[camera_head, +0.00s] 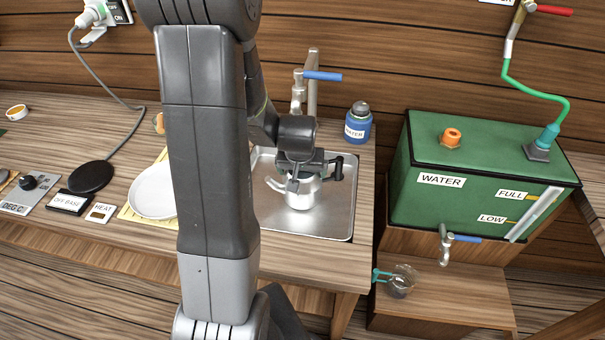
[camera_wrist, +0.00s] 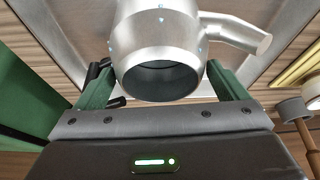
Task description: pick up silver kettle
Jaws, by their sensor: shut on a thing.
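The silver kettle (camera_head: 302,196) is in the metal sink tray (camera_head: 335,222), under the blue-handled tap. My gripper (camera_head: 301,172) is over the kettle from above and shut on it. In the wrist view the kettle (camera_wrist: 160,40) sits between my two green fingers, with its round open mouth facing the camera and its spout pointing right. My gripper and arm hide part of the kettle in the head view. I cannot tell whether its base touches the sink floor.
The tap (camera_head: 311,85) stands close behind my gripper. A blue water bottle (camera_head: 358,122) is at the sink's back right corner. A dark round base (camera_head: 92,177) and a white bowl (camera_head: 153,190) are left. A green water tank (camera_head: 470,190) stands right.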

